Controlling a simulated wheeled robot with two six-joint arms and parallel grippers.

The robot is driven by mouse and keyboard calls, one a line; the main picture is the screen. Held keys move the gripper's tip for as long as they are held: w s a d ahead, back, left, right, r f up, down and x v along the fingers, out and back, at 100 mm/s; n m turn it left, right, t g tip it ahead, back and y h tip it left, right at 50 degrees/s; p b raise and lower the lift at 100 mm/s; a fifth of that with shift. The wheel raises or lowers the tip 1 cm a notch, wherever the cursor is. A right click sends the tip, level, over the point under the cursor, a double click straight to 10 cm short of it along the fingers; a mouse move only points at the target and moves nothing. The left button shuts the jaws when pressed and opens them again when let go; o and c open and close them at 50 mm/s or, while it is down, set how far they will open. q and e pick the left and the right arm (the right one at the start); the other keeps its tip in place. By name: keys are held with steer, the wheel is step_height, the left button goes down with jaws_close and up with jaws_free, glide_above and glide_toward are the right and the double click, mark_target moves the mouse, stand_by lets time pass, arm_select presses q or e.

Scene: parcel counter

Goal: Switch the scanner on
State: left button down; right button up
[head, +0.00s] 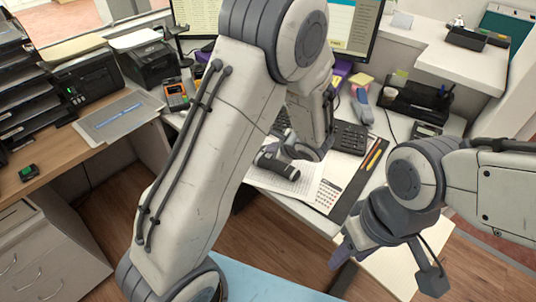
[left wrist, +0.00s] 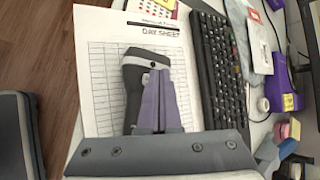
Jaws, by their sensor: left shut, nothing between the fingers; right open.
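A dark handheld scanner (head: 275,164) with a grey band lies on a printed day sheet (head: 262,179) on the desk. It also shows in the left wrist view (left wrist: 134,75), with a small round button on its body. My left gripper (head: 290,152) is shut and empty at the scanner. In the left wrist view its purple fingers (left wrist: 160,82) are together, with their tips over or against the scanner beside the button; I cannot tell whether they touch. The fingers hide part of the scanner. My right gripper (head: 348,252) is open and empty at the desk's front edge.
A black keyboard (left wrist: 219,65) lies beside the sheet. A card terminal (head: 176,95) and printers stand at the left.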

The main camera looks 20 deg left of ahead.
arm_select(q)
steer(key=shift+f+b, duration=0.4)
steer(key=shift+b, duration=0.1)
stand_by(0.3)
steer(key=shift+r, duration=0.1)
steer(key=shift+r+p, duration=0.6)
steer(key=shift+r, duration=0.2)
step_height(320, 180, up, 6)
steer(key=p, duration=0.4)
stand_by(0.4)
